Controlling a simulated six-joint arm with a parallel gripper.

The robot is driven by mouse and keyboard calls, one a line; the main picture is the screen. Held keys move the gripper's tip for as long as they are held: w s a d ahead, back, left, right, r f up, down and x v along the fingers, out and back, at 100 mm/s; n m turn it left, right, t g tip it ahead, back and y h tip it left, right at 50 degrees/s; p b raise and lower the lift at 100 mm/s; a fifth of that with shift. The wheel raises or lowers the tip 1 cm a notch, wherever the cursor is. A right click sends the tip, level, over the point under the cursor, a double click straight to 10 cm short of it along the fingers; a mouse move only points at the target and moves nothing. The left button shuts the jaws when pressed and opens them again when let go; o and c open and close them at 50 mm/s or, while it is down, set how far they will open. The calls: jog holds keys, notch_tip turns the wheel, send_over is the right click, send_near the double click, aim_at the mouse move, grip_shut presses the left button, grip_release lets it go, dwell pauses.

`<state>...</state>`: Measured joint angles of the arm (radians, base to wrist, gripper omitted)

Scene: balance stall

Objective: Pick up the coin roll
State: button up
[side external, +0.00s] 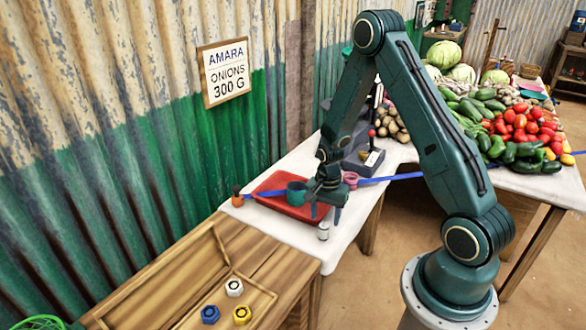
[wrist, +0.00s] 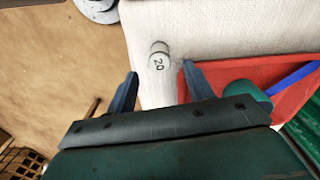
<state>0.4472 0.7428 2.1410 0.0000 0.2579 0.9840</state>
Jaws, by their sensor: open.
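The coin roll (wrist: 158,56) is a short white cylinder marked 20, on the pale cloth of the table in the wrist view. In the side view the white coin roll (side external: 323,231) stands near the table's front edge, just below my gripper (side external: 325,214). My gripper is open and empty. In the wrist view its two fingers (wrist: 163,85) are spread, and the roll shows beyond the fingertips, roughly between their lines. The right finger overlaps the edge of the red tray in that view. I cannot tell the exact height of the fingertips above the cloth.
A red tray (side external: 285,207) holding a teal cup (side external: 297,193) lies beside the roll. A blue strap (side external: 388,178) crosses the table. A wooden tray (side external: 216,308) has several coloured hex pieces. Vegetables (side external: 500,125) are heaped behind.

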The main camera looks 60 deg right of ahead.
aim_at(324, 225)
jog(key=shift+f, duration=0.15)
jog(key=shift+a+f, duration=0.15)
jog(key=shift+f, duration=2.4)
jog(key=shift+c, duration=0.4)
grip_shut()
